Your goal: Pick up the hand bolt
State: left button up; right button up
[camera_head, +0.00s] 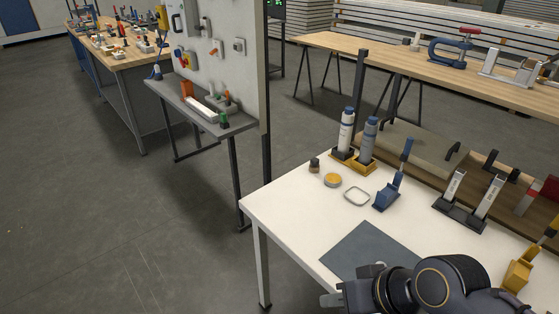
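I cannot tell for certain which piece is the hand bolt. Candidates on the white table (285,207) are a small dark knob-like piece (314,165) near the left edge and an upright blue piece with a tall handle (387,196). My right gripper (345,290) is at the bottom of the view, over the table's front edge beside the dark grey mat (371,252). It points left and is well apart from these pieces. Nothing is seen held in it, but its fingers are partly hidden and their gap is unclear. My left gripper is not in view.
A yellow disc (333,180), a pale ring (356,196) and two bottle-like cylinders (367,140) in a yellow holder stand nearby. A dark base with two metal uprights (461,214) and a yellow piece (519,270) are to the right. The mat is bare.

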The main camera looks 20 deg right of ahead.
aim_at(314, 162)
jog(key=i+j+u, duration=0.2)
jog(key=i+j, duration=0.15)
jog(key=i+j+u, duration=0.25)
jog(key=i, duration=0.25)
jog(key=i+j+u, duration=0.2)
jog(key=i, duration=0.25)
jog(key=i+z, duration=0.45)
jog(key=i+j+z, duration=0.25)
jog(key=i+z, duration=0.2)
jog(key=i, duration=0.15)
jog(key=i+l+z, duration=0.2)
jog(key=z, duration=0.25)
jog(key=i+z, duration=0.45)
jog(key=i+l+z, duration=0.1)
jog(key=i+z, duration=0.15)
jog(key=z, duration=0.2)
jog(key=i+j+z, duration=0.15)
jog(key=i+z, duration=0.15)
jog(key=z, duration=0.15)
